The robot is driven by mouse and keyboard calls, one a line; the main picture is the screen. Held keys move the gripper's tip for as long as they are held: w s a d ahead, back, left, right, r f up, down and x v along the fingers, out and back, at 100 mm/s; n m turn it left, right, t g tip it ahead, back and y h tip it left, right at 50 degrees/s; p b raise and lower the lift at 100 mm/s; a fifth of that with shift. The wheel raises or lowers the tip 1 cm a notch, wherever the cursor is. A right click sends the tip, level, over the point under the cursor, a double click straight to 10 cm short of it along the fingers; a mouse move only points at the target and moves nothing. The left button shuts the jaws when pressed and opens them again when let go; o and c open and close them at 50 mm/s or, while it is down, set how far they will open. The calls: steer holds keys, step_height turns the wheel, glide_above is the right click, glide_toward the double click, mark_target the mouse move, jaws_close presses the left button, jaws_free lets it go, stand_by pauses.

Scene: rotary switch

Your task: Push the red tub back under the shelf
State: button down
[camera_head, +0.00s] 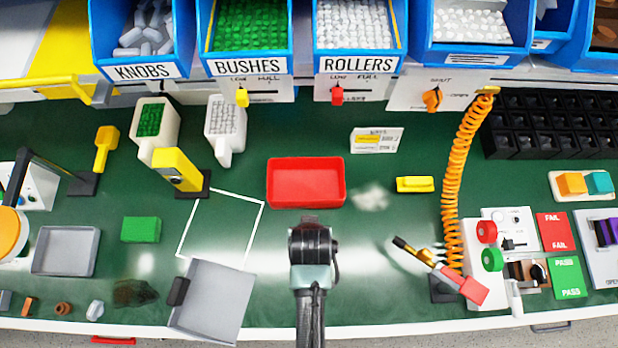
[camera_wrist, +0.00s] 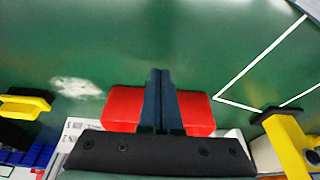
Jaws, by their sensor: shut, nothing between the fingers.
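The red tub (camera_head: 306,183), a shallow open rectangular tray that looks empty, sits on the green bench top in the middle of the head view. The shelf (camera_head: 390,88) with its blue bins runs along the back, and bare bench lies between it and the tub. My gripper (camera_head: 313,222) is just in front of the tub, roughly in line with its middle. In the wrist view the shut, empty fingers (camera_wrist: 161,75) cover the middle of the tub (camera_wrist: 122,106), whose red sides show on both sides of them. I cannot tell whether they touch it.
A yellow handle (camera_head: 415,184) lies right of the tub, and a white label card (camera_head: 376,140) stands behind it to the right. A yellow post (camera_head: 177,169) and white scoops (camera_head: 226,130) are at left. An orange coiled hose (camera_head: 456,180) hangs at right.

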mark_target(309, 212)
steer(key=shift+x, duration=0.9)
steer(key=w, duration=0.3)
steer(key=shift+w+f, duration=0.1)
steer(key=shift+f, duration=0.05)
steer(key=shift+w+p, duration=0.3)
steer(key=shift+w, duration=0.25)
